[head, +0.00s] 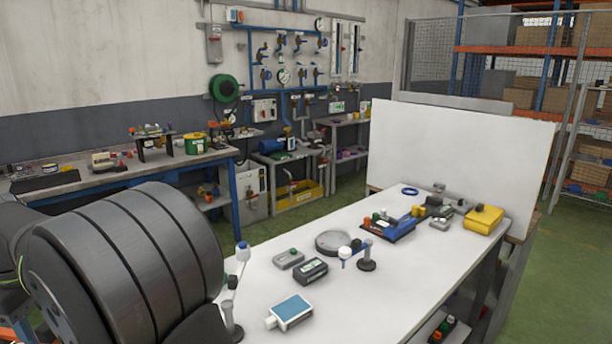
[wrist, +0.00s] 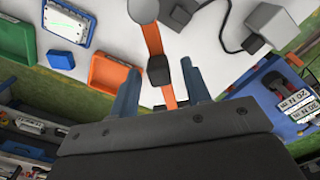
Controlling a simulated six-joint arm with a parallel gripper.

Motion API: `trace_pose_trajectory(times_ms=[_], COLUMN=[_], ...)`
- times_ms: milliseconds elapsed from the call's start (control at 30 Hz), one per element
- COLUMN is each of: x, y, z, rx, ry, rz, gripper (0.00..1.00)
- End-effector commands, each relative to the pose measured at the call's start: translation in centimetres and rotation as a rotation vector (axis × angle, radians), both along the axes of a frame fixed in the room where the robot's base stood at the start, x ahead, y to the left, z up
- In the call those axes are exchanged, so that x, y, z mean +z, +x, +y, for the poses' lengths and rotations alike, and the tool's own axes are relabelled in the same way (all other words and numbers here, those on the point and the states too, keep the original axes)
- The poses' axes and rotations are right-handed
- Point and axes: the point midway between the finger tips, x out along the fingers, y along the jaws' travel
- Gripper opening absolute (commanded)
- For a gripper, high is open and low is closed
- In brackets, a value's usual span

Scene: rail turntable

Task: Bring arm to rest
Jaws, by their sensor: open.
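My gripper (wrist: 160,68) shows in the wrist view as two blue-grey fingers spread apart, with nothing held between them. An orange strip with a dark block (wrist: 159,71) on it shows in the gap between the fingers; I cannot tell how far below it lies. In the head view my dark, ribbed arm fills the lower left, and my gripper cannot be made out there. A round grey disc (head: 334,241) lies on the white table (head: 250,292), beside a small post (head: 367,262) with a blue bar and a white knob.
On the table are a grey box (head: 289,259), a dark box (head: 310,271), a blue-topped device (head: 291,311), a blue ring (head: 409,191) and a yellow case (head: 484,220). A white panel (head: 460,150) stands behind. The wrist view shows an orange tray (wrist: 115,77) and a grey block (wrist: 268,24).

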Motion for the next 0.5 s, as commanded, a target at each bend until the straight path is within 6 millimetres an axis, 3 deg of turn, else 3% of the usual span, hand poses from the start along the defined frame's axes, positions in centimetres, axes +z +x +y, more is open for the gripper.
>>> trace_pose_trajectory(times_ms=[167,500], x=[1.6,8.1], y=[0.0,0.0], z=[0.1,0.1], rx=[0.0,0.001], ry=[0.004,0.005], rz=[-0.002,-0.002], gripper=[0.44,0.44])
